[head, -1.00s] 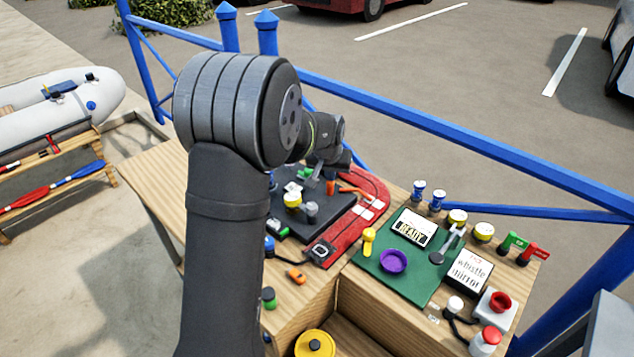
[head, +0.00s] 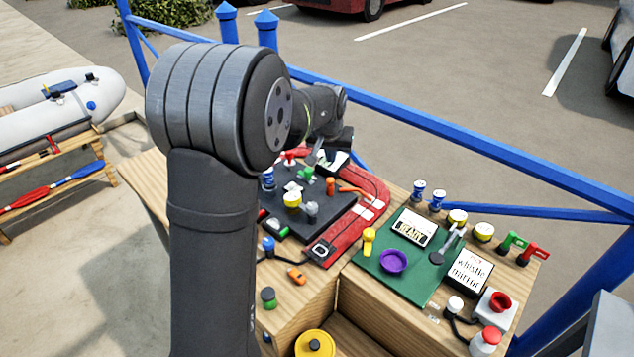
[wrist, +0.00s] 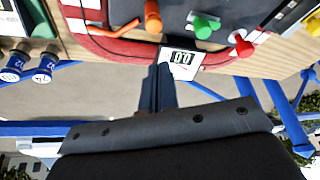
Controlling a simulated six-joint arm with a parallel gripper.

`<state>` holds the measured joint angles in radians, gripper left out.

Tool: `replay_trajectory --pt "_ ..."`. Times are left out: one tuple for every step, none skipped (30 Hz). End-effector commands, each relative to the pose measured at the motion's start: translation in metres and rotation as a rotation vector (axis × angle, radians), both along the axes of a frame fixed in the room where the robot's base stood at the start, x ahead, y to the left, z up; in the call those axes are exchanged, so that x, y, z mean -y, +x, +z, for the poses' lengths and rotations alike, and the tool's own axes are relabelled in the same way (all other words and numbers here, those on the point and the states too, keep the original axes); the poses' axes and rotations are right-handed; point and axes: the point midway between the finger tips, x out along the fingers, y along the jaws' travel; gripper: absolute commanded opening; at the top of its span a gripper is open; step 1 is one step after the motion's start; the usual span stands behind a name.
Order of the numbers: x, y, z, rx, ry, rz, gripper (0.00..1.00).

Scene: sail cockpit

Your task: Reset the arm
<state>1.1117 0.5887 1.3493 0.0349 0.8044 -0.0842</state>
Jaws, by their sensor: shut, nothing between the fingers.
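My arm stands at the left of the head view, its elbow raised and its forearm reaching back over the wooden table. My gripper (head: 316,156) is in the air above the far side of the dark panel (head: 325,218). In the wrist view my gripper (wrist: 157,85) points up the picture, its narrow fingers together with nothing between them. Its tips show close to a small white display (wrist: 180,62) reading what looks like 00. I cannot tell the exact gap between them.
A red mat (head: 346,241) borders the dark panel with its several knobs. A green mat (head: 377,262) holds a purple bowl (head: 393,262) and a READY sign (head: 413,228). A whistle mirror card (head: 470,276) lies nearby. A blue railing (head: 440,123) runs behind the table.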

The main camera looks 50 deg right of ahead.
Motion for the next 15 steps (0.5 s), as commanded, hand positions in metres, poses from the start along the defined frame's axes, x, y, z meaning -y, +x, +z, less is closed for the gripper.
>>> replay_trajectory --pt "0.0 0.0 0.001 0.0 0.0 0.0 0.0" --pt "0.0 0.0 0.001 0.0 0.0 0.0 0.0" --pt "0.0 0.0 0.001 0.0 0.0 0.0 0.0" --pt "0.0 0.0 0.001 0.0 0.0 0.0 0.0" --pt "0.0 0.0 0.001 0.0 0.0 0.0 0.0" --pt "0.0 0.0 0.001 0.0 0.0 0.0 0.0" --pt "0.0 0.0 0.001 0.0 0.0 0.0 0.0" --pt "0.0 0.0 0.001 0.0 0.0 0.0 0.0" --pt "0.0 0.0 0.001 0.0 0.0 0.0 0.0" --pt "0.0 0.0 0.0 -0.001 0.001 0.0 0.0" --pt "0.0 0.0 -0.002 -0.001 0.001 0.0 0.0" --pt "0.0 0.0 -0.004 -0.001 0.002 0.0 0.0" --pt "0.0 0.0 -0.007 -0.002 0.003 0.0 0.0" --pt "0.0 0.0 -0.011 -0.002 0.003 0.0 0.0" --pt "0.0 0.0 -0.016 -0.002 0.003 0.0 0.0"
